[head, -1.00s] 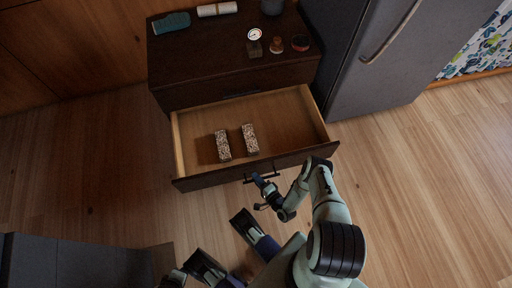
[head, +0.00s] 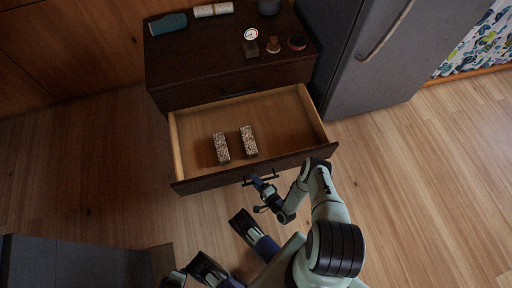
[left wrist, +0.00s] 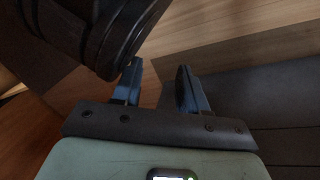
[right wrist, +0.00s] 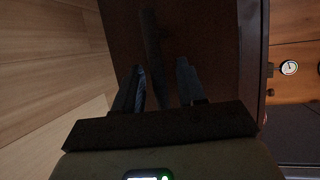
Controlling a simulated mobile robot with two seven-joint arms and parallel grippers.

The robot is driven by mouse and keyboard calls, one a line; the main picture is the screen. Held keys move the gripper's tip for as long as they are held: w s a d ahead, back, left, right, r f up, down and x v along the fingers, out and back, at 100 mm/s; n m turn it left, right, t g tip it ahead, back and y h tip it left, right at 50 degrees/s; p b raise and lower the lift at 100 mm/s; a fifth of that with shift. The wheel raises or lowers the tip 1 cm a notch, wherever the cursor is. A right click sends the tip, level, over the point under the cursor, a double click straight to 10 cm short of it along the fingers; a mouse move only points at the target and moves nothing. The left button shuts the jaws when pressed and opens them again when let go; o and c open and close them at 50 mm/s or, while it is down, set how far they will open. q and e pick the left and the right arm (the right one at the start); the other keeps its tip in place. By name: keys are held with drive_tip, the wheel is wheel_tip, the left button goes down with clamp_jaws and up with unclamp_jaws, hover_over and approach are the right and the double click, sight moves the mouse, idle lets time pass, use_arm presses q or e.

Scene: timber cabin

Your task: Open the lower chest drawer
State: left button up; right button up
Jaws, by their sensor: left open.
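The dark wooden chest (head: 225,70) stands at the top of the head view. Its lower drawer (head: 190,150) is pulled far out, with the pale inside showing. The drawer handle (head: 268,177) is a thin dark bar on the front. My right gripper (head: 257,179) is at this handle. In the right wrist view, the fingers of my right gripper (right wrist: 162,75) stand apart on either side of the dark handle bar (right wrist: 152,40); a gap shows beside the bar. My left gripper (left wrist: 160,88) is open and empty, low in the head view, away from the chest.
Two speckled blocks (head: 221,148) lie in the drawer. A gauge (head: 251,36), small jars (head: 297,42), a teal item (head: 167,23) and a roll (head: 213,10) are on the chest top. A grey fridge (head: 385,65) stands close right. Floor on the right is clear.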

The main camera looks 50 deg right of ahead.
use_arm(q)
drive_tip(key=shift+t, duration=0.5)
drive_tip(key=shift+w+d+r+p, duration=0.25)
drive_tip(key=shift+r+p, duration=0.2)
drive_tip(key=shift+r, duration=0.3)
drive_tip(key=shift+w+d+r+p, duration=0.2)
drive_tip(key=shift+w+r+p, duration=0.25)
drive_tip(key=shift+r, duration=0.25)
drive_tip(key=shift+w+d+r+p, duration=0.25)
drive_tip(key=shift+r+p, duration=0.2)
drive_tip(key=shift+r, duration=0.3)
use_arm(e)
drive_tip(key=v, duration=1.3)
drive_tip(key=shift+s, duration=0.15)
